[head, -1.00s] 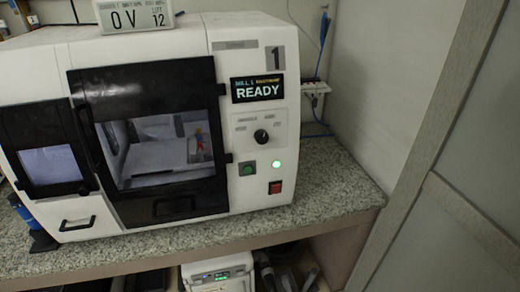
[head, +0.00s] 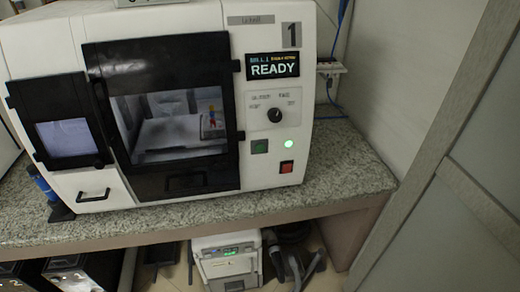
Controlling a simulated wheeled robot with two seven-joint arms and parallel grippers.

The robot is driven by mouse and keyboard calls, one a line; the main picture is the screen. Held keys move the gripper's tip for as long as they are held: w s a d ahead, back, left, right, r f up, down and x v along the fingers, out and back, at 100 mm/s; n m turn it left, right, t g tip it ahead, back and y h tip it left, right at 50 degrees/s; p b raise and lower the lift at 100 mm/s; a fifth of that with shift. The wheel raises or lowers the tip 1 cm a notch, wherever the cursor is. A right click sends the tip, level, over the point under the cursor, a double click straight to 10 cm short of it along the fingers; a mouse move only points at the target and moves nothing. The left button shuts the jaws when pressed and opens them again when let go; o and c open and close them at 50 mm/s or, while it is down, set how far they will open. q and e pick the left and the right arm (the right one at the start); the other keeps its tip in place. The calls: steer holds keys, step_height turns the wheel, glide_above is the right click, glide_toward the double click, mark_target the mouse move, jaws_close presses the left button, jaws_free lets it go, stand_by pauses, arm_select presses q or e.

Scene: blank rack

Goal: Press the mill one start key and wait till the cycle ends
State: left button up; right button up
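Mill one (head: 160,20) is a white machine with a black-framed front door and a "1" label, standing on a speckled counter. Its display (head: 273,66) reads READY. Below it are a black knob (head: 275,115), a green key (head: 259,146), a lit green lamp (head: 289,143) and a red key (head: 287,167). Neither of my grippers is in view.
The speckled counter (head: 340,185) has free room right of the mill. A white unit (head: 226,262) with a green display stands below, beside dark hoses (head: 290,262). A power strip (head: 330,68) is on the wall. A grey panel door (head: 455,200) stands at right.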

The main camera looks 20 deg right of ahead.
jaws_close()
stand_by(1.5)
